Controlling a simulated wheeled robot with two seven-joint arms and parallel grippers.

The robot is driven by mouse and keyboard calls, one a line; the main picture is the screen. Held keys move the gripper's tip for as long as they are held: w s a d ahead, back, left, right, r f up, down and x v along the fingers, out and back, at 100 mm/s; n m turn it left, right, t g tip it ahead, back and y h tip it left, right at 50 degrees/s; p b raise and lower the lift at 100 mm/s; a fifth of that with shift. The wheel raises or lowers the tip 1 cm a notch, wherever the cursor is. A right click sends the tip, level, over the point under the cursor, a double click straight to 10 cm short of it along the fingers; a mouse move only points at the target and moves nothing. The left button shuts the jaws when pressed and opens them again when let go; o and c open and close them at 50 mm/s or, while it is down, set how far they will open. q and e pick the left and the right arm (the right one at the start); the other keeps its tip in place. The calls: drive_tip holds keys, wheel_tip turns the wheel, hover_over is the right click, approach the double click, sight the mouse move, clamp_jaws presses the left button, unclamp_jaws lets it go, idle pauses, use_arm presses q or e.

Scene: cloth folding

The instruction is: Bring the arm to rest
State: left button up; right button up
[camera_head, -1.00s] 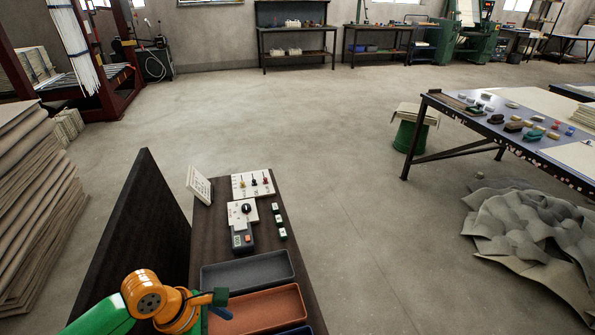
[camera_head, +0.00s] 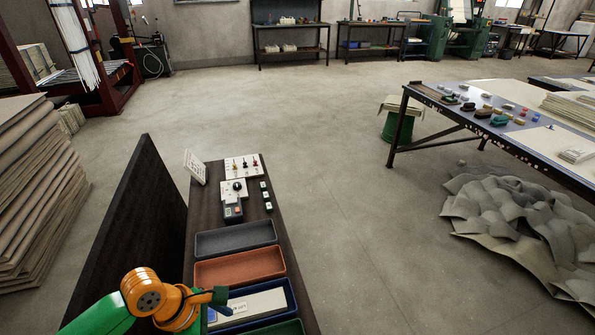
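My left arm, green and orange, comes in at the lower left of the head view. Its gripper (camera_head: 219,302) is small, dark green and blue, and hangs over the near left side of the narrow dark bench, by the blue tray (camera_head: 287,294). Whether its fingers are open or shut does not show clearly. I see nothing held in it. My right arm and gripper are not in view.
The bench carries a grey tray (camera_head: 236,239), an orange tray (camera_head: 240,267) and a control box (camera_head: 233,209). A dark upright panel (camera_head: 128,235) borders it on the left. Crumpled grey cloth (camera_head: 520,222) lies on the floor at right. The middle floor is clear.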

use_arm(q)
drive_tip(key=s+d+f+m+t, duration=0.25)
drive_tip(key=s+d+m, duration=0.2)
drive_tip(key=m, duration=0.95)
drive_tip(key=s+a+f+m+y, duration=0.35)
drive_tip(key=s+a+m, duration=0.3)
drive_tip(key=m, duration=0.25)
wheel_tip(320, 180, down, 18)
drive_tip(key=g+b, duration=0.1)
drive_tip(key=b, duration=0.4)
use_arm(e)
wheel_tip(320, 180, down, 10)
drive_tip(key=b, duration=0.5)
use_arm(q)
drive_tip(key=s+a+f+g, duration=0.2)
drive_tip(key=s+a+f, duration=0.1)
drive_tip(key=s+f, duration=1.25)
wheel_tip(320, 180, up, 16)
drive_tip(key=w+p, duration=0.2)
drive_tip(key=p, duration=1.5)
drive_tip(key=shift+f+y+p, duration=0.15)
drive_tip(key=shift+y+p, duration=0.15)
drive_tip(key=shift+y, duration=0.15)
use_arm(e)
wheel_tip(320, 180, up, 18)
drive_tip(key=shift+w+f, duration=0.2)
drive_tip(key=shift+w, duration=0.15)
